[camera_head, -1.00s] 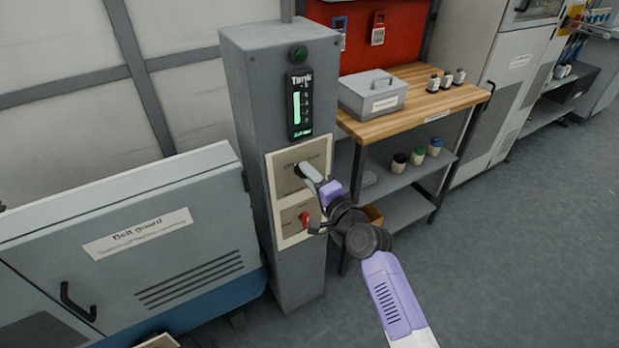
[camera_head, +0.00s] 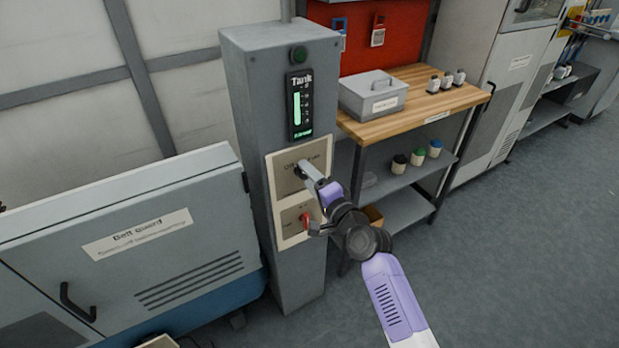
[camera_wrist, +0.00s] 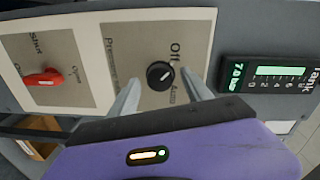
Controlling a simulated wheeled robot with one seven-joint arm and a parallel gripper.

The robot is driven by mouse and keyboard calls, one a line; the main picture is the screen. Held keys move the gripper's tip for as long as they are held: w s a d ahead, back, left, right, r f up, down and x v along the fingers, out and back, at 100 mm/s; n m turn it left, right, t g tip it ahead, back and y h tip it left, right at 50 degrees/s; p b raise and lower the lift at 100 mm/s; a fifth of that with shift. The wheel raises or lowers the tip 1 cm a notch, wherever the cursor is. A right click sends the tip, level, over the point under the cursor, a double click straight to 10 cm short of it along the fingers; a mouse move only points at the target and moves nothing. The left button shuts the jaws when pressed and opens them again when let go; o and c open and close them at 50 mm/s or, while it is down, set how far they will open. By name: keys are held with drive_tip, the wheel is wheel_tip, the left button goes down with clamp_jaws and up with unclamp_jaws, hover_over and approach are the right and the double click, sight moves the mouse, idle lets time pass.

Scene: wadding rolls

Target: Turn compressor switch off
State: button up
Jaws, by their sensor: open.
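The compressor switch (camera_wrist: 160,75) is a round black knob on a beige plate, with "Off" and "Auto" printed beside it. Its small white mark is too small to read surely. My gripper (camera_wrist: 159,80) is open, with one pale finger on each side of the knob in the wrist view. I cannot tell whether the fingers touch it. In the head view my gripper (camera_head: 304,168) is at the upper plate (camera_head: 284,182) of the grey column, and the knob is hidden there.
A red switch (camera_head: 305,220) sits on the lower plate, close to my wrist. The lit tank gauge (camera_head: 299,105) is above the plates. A belt guard cabinet (camera_head: 120,240) stands left, and a wooden-topped bench (camera_head: 420,100) stands right. Open floor lies at the right.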

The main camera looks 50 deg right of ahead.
drive_tip(key=v, duration=0.7)
drive_tip(key=shift+s, duration=0.35)
drive_tip(key=s+a+n+y, duration=0.1)
drive_tip(key=s+a+n, duration=0.5)
drive_tip(key=s, duration=0.4)
drive_tip(key=s+a+r+n+g+y, duration=0.1)
drive_tip(key=s+a+n+y, duration=0.1)
drive_tip(key=s+a+n, duration=0.4)
drive_tip(key=s+a+r+n+g+y, duration=0.1)
drive_tip(key=s+a+n, duration=0.5)
drive_tip(key=s+a, duration=0.4)
drive_tip(key=s, duration=0.5)
drive_tip(key=shift+s+a+n+y, duration=0.35)
drive_tip(key=shift+n+y, duration=0.05)
